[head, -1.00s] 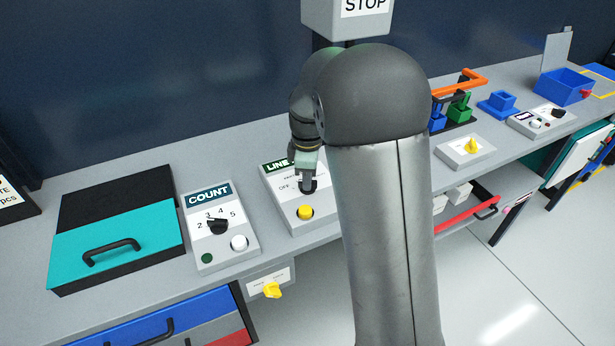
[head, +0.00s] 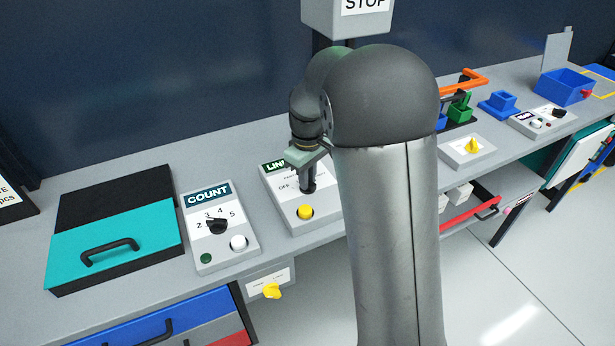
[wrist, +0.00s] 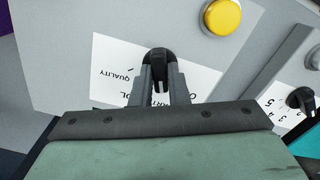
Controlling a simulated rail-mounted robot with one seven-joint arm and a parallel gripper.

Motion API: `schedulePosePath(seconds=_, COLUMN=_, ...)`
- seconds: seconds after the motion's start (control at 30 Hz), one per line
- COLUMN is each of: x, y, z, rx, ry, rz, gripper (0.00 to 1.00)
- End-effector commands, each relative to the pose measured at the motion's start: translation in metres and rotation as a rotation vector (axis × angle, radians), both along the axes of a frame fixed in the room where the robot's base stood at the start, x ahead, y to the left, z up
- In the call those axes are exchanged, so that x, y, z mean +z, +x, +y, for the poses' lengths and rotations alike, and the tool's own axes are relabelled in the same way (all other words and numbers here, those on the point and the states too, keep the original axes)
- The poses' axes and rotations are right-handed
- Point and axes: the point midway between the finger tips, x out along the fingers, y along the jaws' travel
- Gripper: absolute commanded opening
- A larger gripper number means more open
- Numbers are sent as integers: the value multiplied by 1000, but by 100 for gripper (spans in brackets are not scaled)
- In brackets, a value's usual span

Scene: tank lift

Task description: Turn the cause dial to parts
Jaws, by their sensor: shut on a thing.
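The cause dial (wrist: 158,62) is a black knob on the white label plate of the grey box headed "LINE" (head: 319,220). In the wrist view the upside-down word QUALITY shows to its left, and my fingers cover parts of other words. My gripper (wrist: 161,77) is shut on the dial, one finger on each side. In the head view my gripper (head: 308,187) reaches down to the dial, largely covering it. I cannot tell which word the dial points to.
A yellow button (head: 305,212) is on the same box, close to the dial. The COUNT box (head: 208,245), with its own black dial and white button, stands to the left. A teal-fronted case (head: 115,235) is further left. A STOP box (head: 348,18) hangs above.

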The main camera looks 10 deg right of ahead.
Motion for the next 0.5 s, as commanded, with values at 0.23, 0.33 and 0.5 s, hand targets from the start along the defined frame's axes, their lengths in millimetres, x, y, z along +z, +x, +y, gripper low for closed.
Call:
schedulePosePath(seconds=0.23, x=1, y=1, z=0, rx=-54, ry=0, rz=-2, gripper=0)
schedulePosePath(seconds=0.33, x=1, y=1, z=0, rx=-60, ry=0, rz=-2, gripper=0)
schedulePosePath(seconds=0.5, x=1, y=1, z=0, rx=-61, ry=0, rz=-2, gripper=0)
